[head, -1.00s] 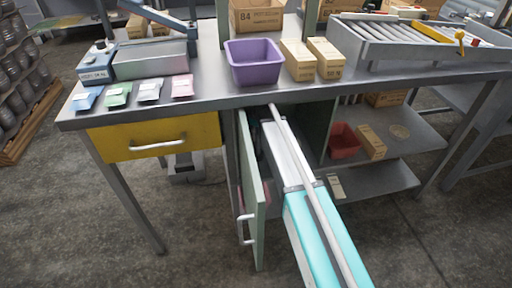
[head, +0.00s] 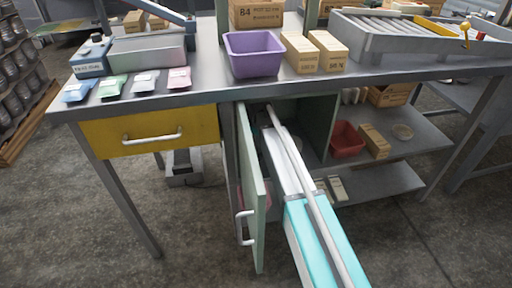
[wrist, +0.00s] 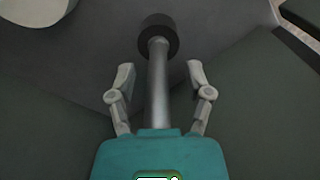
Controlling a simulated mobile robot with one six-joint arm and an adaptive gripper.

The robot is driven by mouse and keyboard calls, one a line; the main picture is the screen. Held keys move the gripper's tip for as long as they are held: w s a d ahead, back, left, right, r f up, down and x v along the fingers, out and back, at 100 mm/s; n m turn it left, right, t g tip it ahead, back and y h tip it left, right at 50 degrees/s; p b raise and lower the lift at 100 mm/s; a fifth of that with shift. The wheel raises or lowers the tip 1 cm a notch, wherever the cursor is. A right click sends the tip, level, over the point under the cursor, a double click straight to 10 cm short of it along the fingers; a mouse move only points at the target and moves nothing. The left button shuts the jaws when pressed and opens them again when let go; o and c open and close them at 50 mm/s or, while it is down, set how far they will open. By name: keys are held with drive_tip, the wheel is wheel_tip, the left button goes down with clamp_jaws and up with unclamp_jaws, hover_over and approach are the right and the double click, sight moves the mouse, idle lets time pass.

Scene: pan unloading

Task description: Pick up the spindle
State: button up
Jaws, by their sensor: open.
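The spindle, a grey metal shaft (wrist: 158,90) with a black round end (wrist: 158,36), shows in the wrist view. It lies between the two fingers of my gripper (wrist: 160,76), with visible room on both sides. The fingers are apart and hold nothing. The shaft's near end is hidden behind the teal gripper body. In the head view my arm reaches into the open cabinet (head: 322,125) under the bench; the gripper and spindle cannot be made out there.
The green cabinet door (head: 250,185) stands open just left of my arm. The bench top (head: 210,97) is above. A red bin (head: 346,140) and a cardboard box (head: 374,141) sit on the shelf to the right. A yellow drawer (head: 150,130) is at the left.

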idle(0.4)
clamp_jaws()
